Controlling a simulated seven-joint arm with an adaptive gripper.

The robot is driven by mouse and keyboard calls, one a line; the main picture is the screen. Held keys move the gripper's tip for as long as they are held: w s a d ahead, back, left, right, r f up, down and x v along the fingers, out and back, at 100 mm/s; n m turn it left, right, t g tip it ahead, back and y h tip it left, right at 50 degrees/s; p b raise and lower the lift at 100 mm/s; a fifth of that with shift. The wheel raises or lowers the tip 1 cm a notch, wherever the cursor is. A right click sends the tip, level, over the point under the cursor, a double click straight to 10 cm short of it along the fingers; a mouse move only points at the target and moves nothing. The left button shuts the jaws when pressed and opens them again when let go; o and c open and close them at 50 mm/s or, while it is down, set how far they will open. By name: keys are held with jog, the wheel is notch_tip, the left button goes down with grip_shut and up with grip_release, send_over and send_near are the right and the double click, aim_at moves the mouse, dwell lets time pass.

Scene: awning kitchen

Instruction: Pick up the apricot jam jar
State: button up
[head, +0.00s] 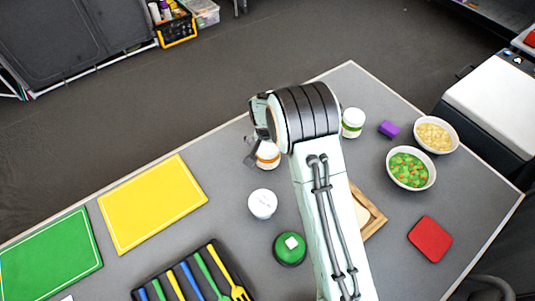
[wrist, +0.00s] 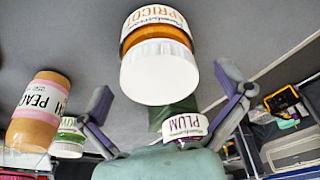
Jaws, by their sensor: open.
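The apricot jam jar (wrist: 160,55) has a white lid, an orange body and a label reading APRICOT upside down in the wrist view. It fills the top middle of that view, in line with the gap between my fingers. My gripper (wrist: 164,82) is open, one finger on each side, with nothing held. In the head view, a white-lidded jar with an orange band (head: 267,156), likely the same jar, stands right beside my gripper (head: 256,142) and is partly hidden by it. I cannot tell whether the fingers touch it.
The wrist view shows a peach jar (wrist: 40,108), a green-labelled jar (wrist: 68,140) and a plum jar (wrist: 186,125). In the head view, a white tub (head: 262,203) and a green round container (head: 289,250) stand nearby. A yellow board (head: 152,203) lies left.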

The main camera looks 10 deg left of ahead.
jog(key=c, duration=1.3)
jog(key=shift+r, duration=0.1)
jog(key=shift+c, duration=0.2)
